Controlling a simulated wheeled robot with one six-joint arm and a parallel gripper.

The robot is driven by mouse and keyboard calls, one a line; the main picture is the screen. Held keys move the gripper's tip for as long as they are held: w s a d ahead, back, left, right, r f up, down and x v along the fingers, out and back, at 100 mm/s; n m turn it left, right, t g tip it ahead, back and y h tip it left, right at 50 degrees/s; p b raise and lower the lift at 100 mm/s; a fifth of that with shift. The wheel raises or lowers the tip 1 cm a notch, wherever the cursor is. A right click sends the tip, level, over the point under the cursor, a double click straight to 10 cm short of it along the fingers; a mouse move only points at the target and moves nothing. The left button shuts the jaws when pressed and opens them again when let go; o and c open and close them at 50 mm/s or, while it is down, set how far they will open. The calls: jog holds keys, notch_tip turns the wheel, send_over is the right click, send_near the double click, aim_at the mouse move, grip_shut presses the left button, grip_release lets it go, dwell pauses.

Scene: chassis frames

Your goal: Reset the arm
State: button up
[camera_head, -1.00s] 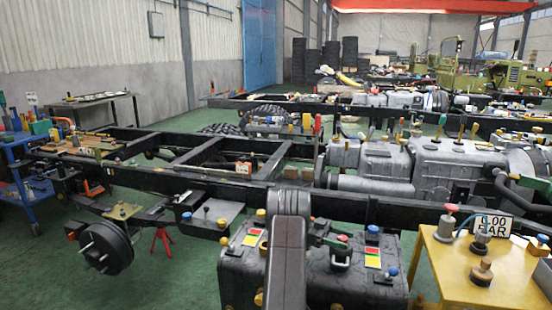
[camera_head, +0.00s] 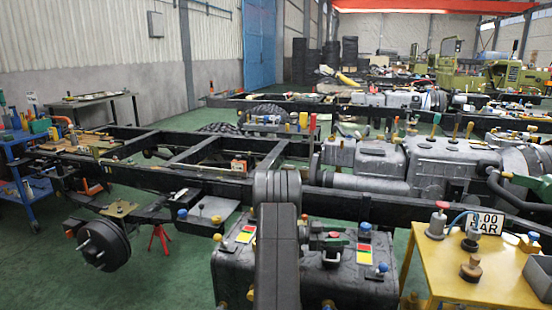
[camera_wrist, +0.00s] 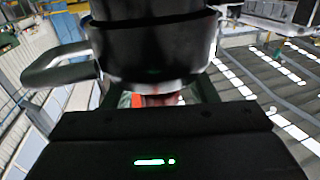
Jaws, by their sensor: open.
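In the head view my arm (camera_head: 276,240) rises from the bottom edge, just in front of the chassis and the dark tank. Its upper joint shows as a grey rounded part; its far end is out of that view. In the wrist view my gripper (camera_wrist: 158,96) shows in part, with its dark housing and a green light along the bottom. It is open. A dark round body with a grey loop handle (camera_wrist: 60,66) fills the top middle; I cannot tell what it is. A small reddish patch below it is partly hidden. I see nothing held.
A black truck chassis (camera_head: 215,183) spans the middle. The dark tank (camera_head: 228,280) with valves sits close by my arm. A yellow table (camera_head: 490,275) with a gauge sign stands at right, a blue cart (camera_head: 30,190) at left. Green floor (camera_head: 130,285) is clear at lower left.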

jog(key=n+t, duration=0.1)
jog(key=t, duration=0.1)
jog(key=n+t+b, duration=0.1)
jog(key=t, duration=0.1)
jog(key=n+t+y+b, duration=0.1)
jog(key=n+t, duration=0.1)
jog(key=shift+w+f, duration=0.1)
jog(key=shift+w, duration=0.2)
jog(key=shift+n+t+b, duration=0.4)
jog(key=shift+n+t, duration=0.1)
jog(key=shift+t, duration=0.3)
jog(key=shift+a, duration=0.1)
jog(key=shift+r, duration=0.2)
